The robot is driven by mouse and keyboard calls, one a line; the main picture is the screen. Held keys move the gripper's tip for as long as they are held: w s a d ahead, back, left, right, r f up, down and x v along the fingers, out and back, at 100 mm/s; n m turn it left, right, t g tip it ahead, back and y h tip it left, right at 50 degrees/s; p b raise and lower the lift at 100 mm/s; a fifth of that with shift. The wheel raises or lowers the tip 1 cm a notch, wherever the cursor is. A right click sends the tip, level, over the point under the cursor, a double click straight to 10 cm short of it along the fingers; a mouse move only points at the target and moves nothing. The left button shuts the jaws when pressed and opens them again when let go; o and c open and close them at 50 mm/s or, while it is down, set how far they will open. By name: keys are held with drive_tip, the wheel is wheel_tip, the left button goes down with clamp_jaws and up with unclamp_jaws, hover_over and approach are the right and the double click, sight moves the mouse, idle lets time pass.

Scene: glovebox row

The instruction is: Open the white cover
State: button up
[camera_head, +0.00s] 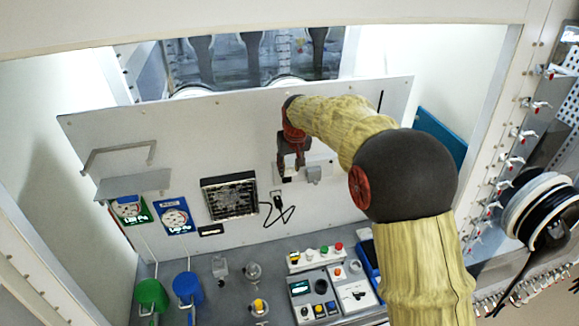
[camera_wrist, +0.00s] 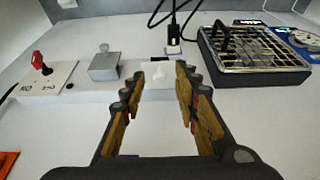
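The white cover (camera_wrist: 158,75) is a small pale raised piece on the upright white panel. In the wrist view it lies between and just beyond my fingertips; I cannot tell whether they touch it. It appears shut, but its hinge and edges are hard to make out. My gripper (camera_wrist: 160,84) is open, with a clear gap between its two ribbed fingers. In the head view my gripper (camera_head: 289,176) hangs in front of the panel and hides the cover.
A grey box with a knob (camera_wrist: 104,66) and a red switch (camera_wrist: 40,62) are left of the cover in the wrist view. A plugged black cable (camera_wrist: 173,32) and a grille unit (camera_wrist: 255,52) are beyond and right. Button boxes (camera_head: 316,258) stand on the bench below.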

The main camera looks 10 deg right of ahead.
drive_tip(key=v, duration=1.2)
drive_tip(key=s+f+b, duration=1.5)
drive_tip(key=s+f, duration=0.1)
drive_tip(key=s, duration=0.3)
drive_tip(key=s+f+t+b, duration=0.1)
drive_tip(key=s+f+b, duration=1.5)
drive_tip(key=s, duration=0.3)
drive_tip(key=shift+f+t, duration=0.3)
drive_tip(key=shift+d, duration=0.1)
